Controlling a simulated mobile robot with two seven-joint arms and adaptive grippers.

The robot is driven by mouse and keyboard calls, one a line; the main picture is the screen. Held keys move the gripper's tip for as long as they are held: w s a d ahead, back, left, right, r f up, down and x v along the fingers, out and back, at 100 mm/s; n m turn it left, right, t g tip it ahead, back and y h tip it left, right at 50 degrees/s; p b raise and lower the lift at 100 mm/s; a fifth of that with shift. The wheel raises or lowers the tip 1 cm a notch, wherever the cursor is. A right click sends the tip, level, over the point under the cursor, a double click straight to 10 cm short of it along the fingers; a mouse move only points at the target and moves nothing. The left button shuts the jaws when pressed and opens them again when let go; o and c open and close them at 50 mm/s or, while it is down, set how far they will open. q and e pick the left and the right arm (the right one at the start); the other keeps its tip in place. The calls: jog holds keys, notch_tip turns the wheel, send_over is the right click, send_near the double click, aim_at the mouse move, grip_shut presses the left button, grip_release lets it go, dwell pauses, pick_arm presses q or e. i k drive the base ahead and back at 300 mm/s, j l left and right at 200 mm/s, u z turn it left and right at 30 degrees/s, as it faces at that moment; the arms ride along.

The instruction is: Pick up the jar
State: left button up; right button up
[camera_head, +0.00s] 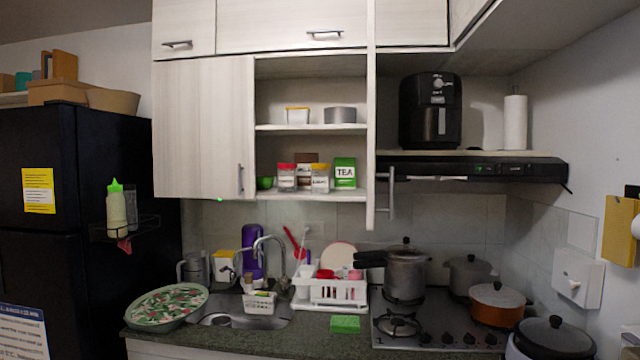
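Two small clear jars stand upright side by side on the lower shelf of the open cabinet: a red-lidded jar (287,180) and a yellow-lidded jar (320,181). Both have pale labels, too small to read. I cannot tell which one the task means. A brown item (306,157) is partly hidden behind them. Neither of my grippers shows in the head view.
A green TEA box (344,174) stands right of the jars, and a green bowl (264,182) left. The cabinet door (371,120) stands open at the right. Below are a tall faucet (268,243), a dish rack (330,292) and a pressure cooker (405,273).

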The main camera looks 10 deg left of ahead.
aim_at(320, 177)
jog(key=z, duration=0.55)
jog(key=i+j+z, duration=0.15)
jog(key=j+z, duration=0.15)
jog(key=i+j+z, duration=0.1)
jog(key=j+z, duration=0.5)
jog(key=i+j+z, duration=0.15)
jog(key=j, duration=0.4)
jog(key=j+z, duration=0.15)
jog(key=j, duration=0.35)
